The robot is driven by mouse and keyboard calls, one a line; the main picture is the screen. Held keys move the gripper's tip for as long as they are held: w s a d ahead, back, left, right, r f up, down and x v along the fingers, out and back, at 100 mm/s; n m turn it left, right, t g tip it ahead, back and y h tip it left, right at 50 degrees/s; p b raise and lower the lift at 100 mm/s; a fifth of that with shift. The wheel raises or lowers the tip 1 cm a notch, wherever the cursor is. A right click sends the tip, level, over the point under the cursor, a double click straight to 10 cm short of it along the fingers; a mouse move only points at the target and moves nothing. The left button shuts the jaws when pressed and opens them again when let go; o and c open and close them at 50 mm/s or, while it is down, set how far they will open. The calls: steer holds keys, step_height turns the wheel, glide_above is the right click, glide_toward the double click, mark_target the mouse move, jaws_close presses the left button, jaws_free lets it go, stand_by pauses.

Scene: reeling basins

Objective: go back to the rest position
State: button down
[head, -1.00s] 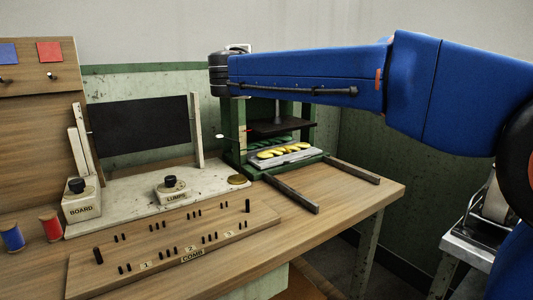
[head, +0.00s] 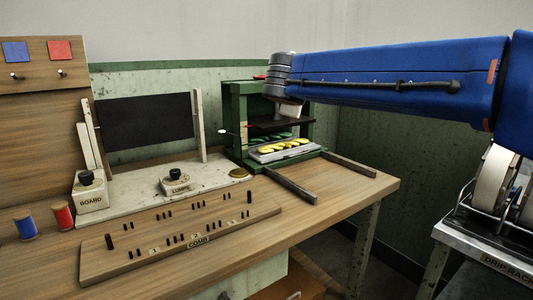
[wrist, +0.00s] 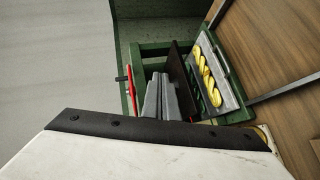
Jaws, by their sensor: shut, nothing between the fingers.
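My gripper (wrist: 160,92) shows in the wrist view as two grey fingers close together, shut and empty. It is beside a green press frame, which also stands at the back of the bench in the head view (head: 236,125). In the head view my blue arm reaches in from the right and its grey wrist is in front of the upper part of the press; the fingers cannot be made out there.
A grey tray (head: 285,152) with yellow twisted skeins sits in the press. Two dark rails (head: 292,185) run forward from it. A wooden comb board (head: 180,235), BOARD and LUMPS knobs, and red and blue spools (head: 62,216) are on the bench. A metal rack (head: 485,240) stands at the right.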

steer(key=s+d+f+m+g, duration=0.6)
steer(key=s+d+f+m, duration=0.1)
steer(key=s+d+f, duration=1.1)
steer(key=s+f+m+g+y, duration=0.3)
steer(key=s+f+m, duration=0.3)
steer(key=s+f, duration=1.2)
steer(key=s, duration=0.4)
steer(key=shift+d+f+g+y, duration=0.15)
steer(key=shift+d+g+y, duration=0.15)
steer(key=shift+d+y, duration=0.1)
